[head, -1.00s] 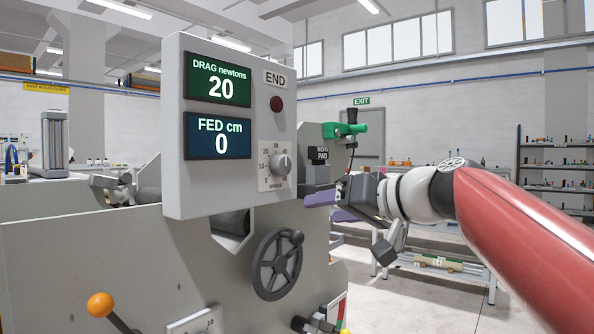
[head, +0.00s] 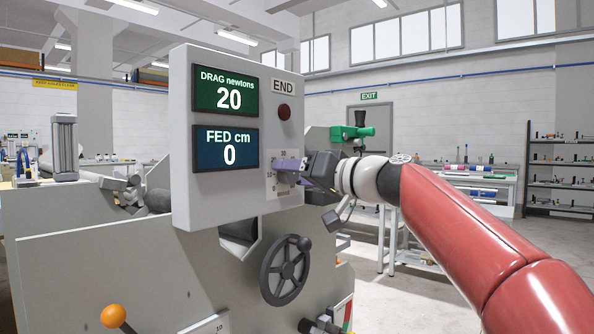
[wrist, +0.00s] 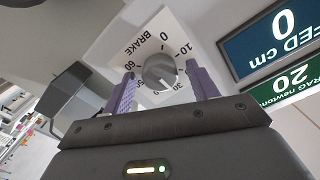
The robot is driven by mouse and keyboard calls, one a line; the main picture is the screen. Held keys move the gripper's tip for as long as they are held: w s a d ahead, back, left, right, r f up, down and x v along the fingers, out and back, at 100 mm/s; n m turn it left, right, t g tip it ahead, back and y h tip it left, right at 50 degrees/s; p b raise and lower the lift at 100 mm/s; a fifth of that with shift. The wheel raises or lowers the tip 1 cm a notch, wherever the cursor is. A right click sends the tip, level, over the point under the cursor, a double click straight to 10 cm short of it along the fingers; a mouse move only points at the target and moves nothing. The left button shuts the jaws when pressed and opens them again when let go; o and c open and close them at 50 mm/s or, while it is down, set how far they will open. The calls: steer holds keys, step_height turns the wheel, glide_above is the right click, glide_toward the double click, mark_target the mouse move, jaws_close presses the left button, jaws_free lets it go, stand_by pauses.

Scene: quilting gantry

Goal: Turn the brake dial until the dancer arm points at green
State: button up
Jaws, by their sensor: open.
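The brake dial (wrist: 159,70) is a grey round knob on a white numbered plate, seen upside down in the wrist view. My gripper (wrist: 160,72) is open, with one purple finger on each side of the knob; I cannot tell whether they touch it. In the head view my gripper (head: 288,165) is at the dial plate (head: 283,188) and hides the knob. The drag display (head: 227,91) reads 20 newtons. A red and green scale (head: 347,314) shows partly at the lower edge; I cannot make out the dancer arm's pointing.
The grey control box (head: 235,210) also carries a FED display (head: 226,149) reading 0 and a dark red END button (head: 284,112). A black handwheel (head: 286,270) is below it. An orange-knobbed lever (head: 113,316) stands at lower left.

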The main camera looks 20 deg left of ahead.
steer(key=c, duration=1)
steer(key=shift+m, duration=0.3)
steer(key=m, duration=0.3)
steer(key=shift+m, duration=1.6)
steer(key=o, duration=1)
